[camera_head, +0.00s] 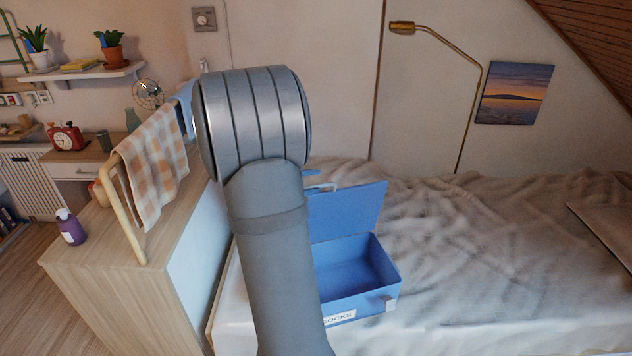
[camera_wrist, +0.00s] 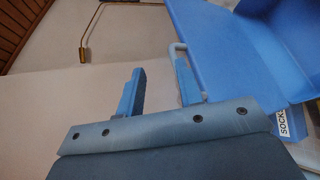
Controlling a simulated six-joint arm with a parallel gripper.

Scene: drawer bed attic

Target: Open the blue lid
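A blue box (camera_head: 352,274) with a "SOCKS" label (camera_head: 339,318) sits on the bed, its inside partly visible. Its blue lid (camera_head: 347,212) stands raised at the back of the box. A pale handle (camera_head: 322,187) shows at the lid's edge, beside a blue fingertip. In the wrist view the lid (camera_wrist: 235,55) fills the upper right. My gripper (camera_wrist: 160,88) is open there, with two blue fingers apart. The right finger lies at the pale handle (camera_wrist: 178,50); I cannot tell whether they touch. My arm hides the box's left part and most of the gripper in the head view.
The bed (camera_head: 480,240) has free room right of the box. A wooden cabinet (camera_head: 130,265) stands left, with a checked towel (camera_head: 152,175) on a rail and a purple bottle (camera_head: 70,228). A brass lamp (camera_head: 470,120) stands behind the bed.

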